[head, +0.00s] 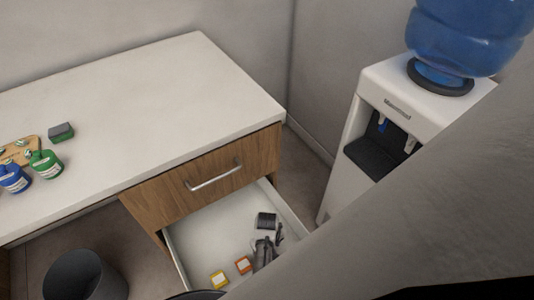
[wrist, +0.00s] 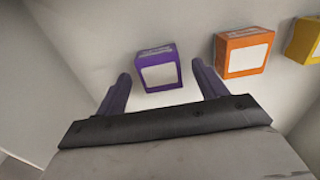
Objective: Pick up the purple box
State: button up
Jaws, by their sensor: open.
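The purple box (wrist: 158,72), with a white label, lies on the pale drawer floor in the wrist view. My gripper (wrist: 161,70) is open and empty. Its two fingers come up from below in that view, one on each side of the box in the picture, with visible gaps. I cannot tell how far the fingertips are above the floor. In the head view my gripper (head: 264,250) is inside the open drawer (head: 205,240), and I cannot make out the purple box there.
An orange box (wrist: 243,52) and a yellow box (wrist: 304,40) lie to the right of the purple box. The drawer walls stand close by. The white counter (head: 150,110) is above the drawer. A water cooler (head: 395,105) stands right, a dark bin (head: 85,275) lower left.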

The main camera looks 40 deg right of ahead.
notch_tip(320, 180, down, 2)
jog(key=shift+f, duration=0.1)
jog(key=c, duration=1.1)
